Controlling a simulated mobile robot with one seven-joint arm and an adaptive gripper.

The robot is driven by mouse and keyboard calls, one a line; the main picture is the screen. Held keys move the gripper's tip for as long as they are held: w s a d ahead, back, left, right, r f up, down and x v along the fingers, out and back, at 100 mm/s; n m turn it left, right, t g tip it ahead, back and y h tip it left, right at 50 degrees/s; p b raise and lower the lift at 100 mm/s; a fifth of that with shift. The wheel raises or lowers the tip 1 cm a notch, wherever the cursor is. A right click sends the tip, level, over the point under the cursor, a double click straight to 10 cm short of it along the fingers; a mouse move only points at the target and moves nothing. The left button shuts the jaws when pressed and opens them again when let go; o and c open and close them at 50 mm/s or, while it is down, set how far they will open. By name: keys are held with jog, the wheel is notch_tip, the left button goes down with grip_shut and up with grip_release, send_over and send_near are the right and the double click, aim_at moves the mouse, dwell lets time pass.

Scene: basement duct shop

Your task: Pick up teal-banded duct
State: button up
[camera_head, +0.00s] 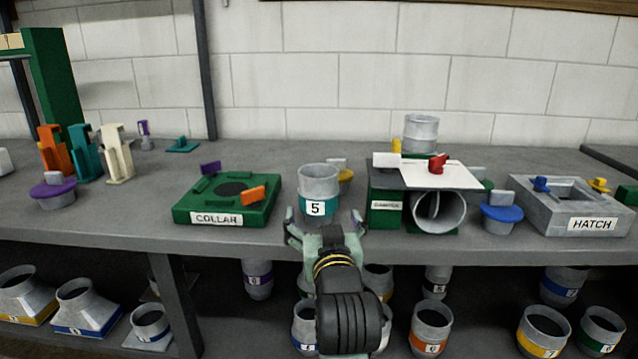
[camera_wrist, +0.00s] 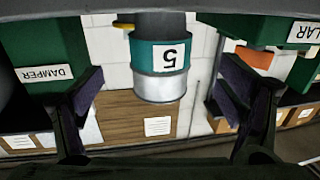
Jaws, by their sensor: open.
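The teal-banded duct (camera_head: 318,178) is a grey metal cylinder with a teal band and a white label "5". It stands upright on the bench near the front edge, between the collar fixture and the damper fixture. My gripper (camera_head: 324,224) is open and empty at the bench edge, just in front of the duct. In the wrist view, which is upside down, the duct (camera_wrist: 158,72) appears between the two spread dark fingers. The fingers seem not to touch it.
The green collar fixture (camera_head: 257,205) is left of the duct. The damper fixture (camera_head: 384,213), with a pipe, is close on its right. A yellow-based part (camera_head: 346,176) sits just behind. The hatch block (camera_head: 585,223) is far right. Several ducts stand on the lower shelf.

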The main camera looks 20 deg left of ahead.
aim_at(320, 205)
jog(key=shift+w+a+r+p, duration=0.2)
jog(key=shift+w+p, duration=0.1)
jog(key=shift+p, duration=0.85)
jog(key=x, duration=0.2)
jog(key=shift+w+a+f, duration=0.15)
jog(key=shift+w+f, duration=0.15)
jog(key=shift+w, duration=0.05)
jog(key=x, duration=0.2)
jog(key=p+x, duration=0.1)
jog(key=x, duration=0.1)
jog(key=shift+w+r, duration=0.1)
jog(key=shift+r, duration=0.15)
jog(key=shift+w+a+f, duration=0.1)
jog(key=shift+w+a, duration=0.15)
jog(key=shift+w, duration=0.25)
jog(key=shift+c, duration=0.5)
jog(key=c, duration=1.3)
jog(key=shift+c, duration=0.2)
